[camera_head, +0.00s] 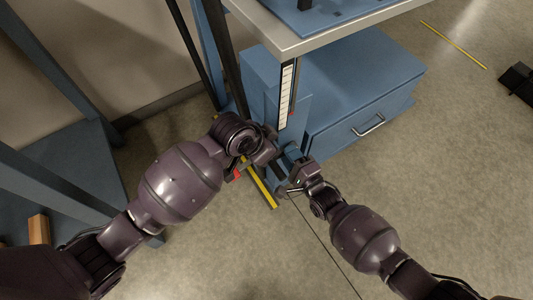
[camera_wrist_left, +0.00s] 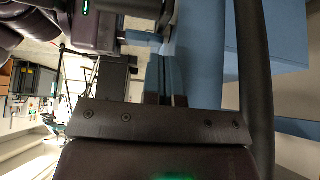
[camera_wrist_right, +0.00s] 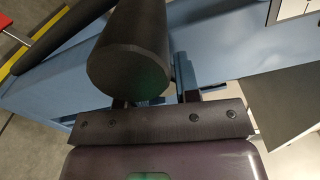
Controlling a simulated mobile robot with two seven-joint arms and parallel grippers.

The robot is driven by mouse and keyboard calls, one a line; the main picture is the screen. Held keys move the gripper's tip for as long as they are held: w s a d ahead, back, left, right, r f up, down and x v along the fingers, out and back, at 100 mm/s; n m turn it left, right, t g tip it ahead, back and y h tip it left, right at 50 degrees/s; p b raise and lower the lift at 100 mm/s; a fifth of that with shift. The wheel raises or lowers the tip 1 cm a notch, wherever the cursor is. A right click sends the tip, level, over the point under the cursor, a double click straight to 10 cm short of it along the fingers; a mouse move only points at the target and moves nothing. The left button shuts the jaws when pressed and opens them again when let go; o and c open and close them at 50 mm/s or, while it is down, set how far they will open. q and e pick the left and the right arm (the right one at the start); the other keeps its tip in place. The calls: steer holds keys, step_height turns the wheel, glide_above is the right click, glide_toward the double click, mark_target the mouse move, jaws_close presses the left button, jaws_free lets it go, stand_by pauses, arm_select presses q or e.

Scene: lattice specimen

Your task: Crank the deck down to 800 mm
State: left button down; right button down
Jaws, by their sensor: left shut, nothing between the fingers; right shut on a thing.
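The deck (camera_head: 330,35) is a grey-edged bench top at the top of the head view. Below it a white scale (camera_head: 286,95) stands upright on the blue column, with a small red pointer near its lower end; its figures are too small to read. My right gripper (camera_head: 294,170) is at the column's foot, shut on the crank handle, whose thick black cylindrical grip (camera_wrist_right: 130,60) fills the middle of the right wrist view. My left gripper (camera_head: 268,150) is beside the column, close to my right one; in the left wrist view its fingers (camera_wrist_left: 166,100) are together and empty.
A blue drawer cabinet (camera_head: 360,95) stands under the deck at right. A yellow bar (camera_head: 260,185) with a red part (camera_head: 237,174) lies low beside my left wrist. A blue frame (camera_head: 75,160) stands at left. The floor at lower right is clear.

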arm_select(q)
steer(key=shift+s+a+f, duration=0.15)
steer(key=shift+a+f, duration=0.05)
steer(key=shift+f, duration=0.65)
steer(key=shift+s+a+f, duration=0.1)
steer(key=shift+a+f, duration=0.1)
steer(key=shift+f, duration=0.65)
arm_select(e)
steer(key=shift+d, duration=0.1)
steer(key=c, duration=1)
jaws_free()
steer(key=shift+w, duration=0.1)
arm_select(q)
steer(key=shift+s+a+f, duration=0.15)
steer(key=shift+f, duration=0.55)
arm_select(e)
steer(key=shift+o, duration=0.8)
